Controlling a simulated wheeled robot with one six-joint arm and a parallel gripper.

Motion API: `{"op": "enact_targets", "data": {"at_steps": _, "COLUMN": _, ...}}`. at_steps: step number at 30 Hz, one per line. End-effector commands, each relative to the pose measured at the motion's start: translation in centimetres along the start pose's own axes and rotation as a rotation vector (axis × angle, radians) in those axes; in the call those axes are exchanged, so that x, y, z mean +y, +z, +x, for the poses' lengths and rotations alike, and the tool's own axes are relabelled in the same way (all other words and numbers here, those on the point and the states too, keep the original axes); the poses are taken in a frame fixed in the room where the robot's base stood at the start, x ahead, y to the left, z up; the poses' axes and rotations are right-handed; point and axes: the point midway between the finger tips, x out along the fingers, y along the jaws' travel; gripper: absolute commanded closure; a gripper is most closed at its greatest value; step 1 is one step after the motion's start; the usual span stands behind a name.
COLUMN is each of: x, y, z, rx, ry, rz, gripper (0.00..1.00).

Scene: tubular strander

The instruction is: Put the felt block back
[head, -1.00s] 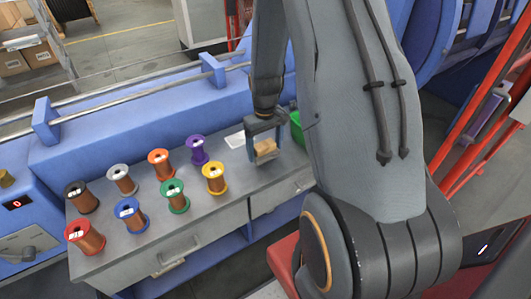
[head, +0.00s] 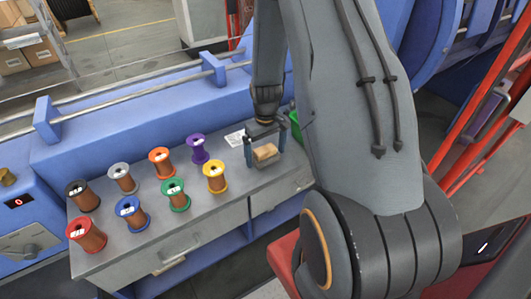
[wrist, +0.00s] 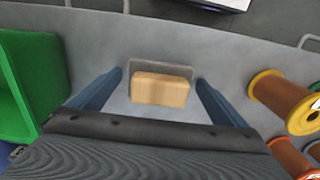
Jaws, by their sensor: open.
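The felt block (head: 265,152) is a tan block on the grey bench top, near its right end. In the wrist view the block (wrist: 160,90) lies in front of a thin grey rectangular plate or outline (wrist: 161,69). My gripper (head: 264,156) is open, with one blue finger on each side of the block. In the wrist view there is a clear gap between the block and each finger of my gripper (wrist: 159,80). Whether the block's underside rests flat is hidden.
Several wire spools, such as the yellow one (head: 215,177) and the purple one (head: 197,149), stand on the bench left of my gripper. A green bin (wrist: 28,85) stands close on the other side. Drawers front the bench.

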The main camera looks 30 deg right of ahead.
Motion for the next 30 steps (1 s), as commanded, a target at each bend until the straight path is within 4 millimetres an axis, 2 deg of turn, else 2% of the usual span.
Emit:
{"op": "enact_targets", "data": {"at_steps": 5, "x": 0.0, "y": -0.1, "z": -0.7, "rx": 0.001, "ry": 0.0, "rz": 0.0, "gripper": 0.04}}
{"op": "enact_targets", "data": {"at_steps": 8, "x": 0.1, "y": -0.2, "z": -1.7, "rx": 0.003, "ry": 0.001, "rz": 0.0, "gripper": 0.04}}
{"op": "enact_targets", "data": {"at_steps": 21, "x": 0.0, "y": -0.1, "z": -9.2, "rx": 0.003, "ry": 0.001, "rz": 0.0, "gripper": 0.04}}
{"op": "enact_targets", "data": {"at_steps": 30, "x": -0.1, "y": 0.0, "z": -12.1, "rx": 0.001, "ry": 0.001, "rz": 0.0, "gripper": 0.04}}
